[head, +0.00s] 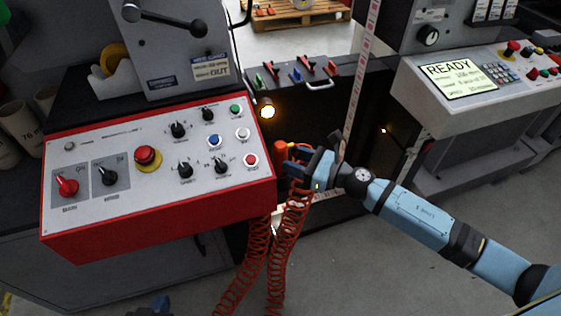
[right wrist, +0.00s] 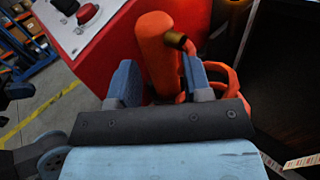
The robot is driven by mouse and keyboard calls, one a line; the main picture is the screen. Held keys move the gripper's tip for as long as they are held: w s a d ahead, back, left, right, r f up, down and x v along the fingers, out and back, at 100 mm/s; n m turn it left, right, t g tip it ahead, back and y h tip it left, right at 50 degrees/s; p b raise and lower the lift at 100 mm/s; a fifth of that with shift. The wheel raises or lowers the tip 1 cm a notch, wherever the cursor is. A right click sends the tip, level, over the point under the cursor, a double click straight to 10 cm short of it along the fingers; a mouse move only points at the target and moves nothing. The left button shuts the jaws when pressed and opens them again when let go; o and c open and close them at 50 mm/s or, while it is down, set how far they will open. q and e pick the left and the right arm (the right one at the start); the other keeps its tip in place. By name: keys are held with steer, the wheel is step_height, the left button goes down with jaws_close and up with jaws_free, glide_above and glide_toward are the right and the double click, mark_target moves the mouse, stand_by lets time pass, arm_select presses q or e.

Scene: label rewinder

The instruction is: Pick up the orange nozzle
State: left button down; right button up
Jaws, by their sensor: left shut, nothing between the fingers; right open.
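The orange nozzle (head: 281,148) is beside the right side of the red-edged control panel, with coiled red hose hanging below. In the right wrist view the orange nozzle (right wrist: 156,50) is an upright, slightly tilted cylinder with a brass-coloured end at its upper right. My right gripper (head: 297,162) is at the nozzle. In the right wrist view its two blue fingers (right wrist: 160,82) are apart, with the nozzle's lower part showing between them; contact cannot be told. My left gripper (head: 156,306) shows only partly at the bottom edge, shut and empty.
The control panel (head: 125,155) with knobs and a red button stands close left of my right gripper. Coiled red hose (head: 287,235) hangs below it. A white tape strip (head: 361,85) runs behind. A second console (head: 470,80) stands at right. Grey floor is open below my right arm.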

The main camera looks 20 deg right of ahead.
mark_target(283, 156)
steer(key=x, duration=0.3)
steer(key=shift+w+a, duration=0.1)
steer(key=shift+c, duration=0.3)
steer(key=c, duration=0.6)
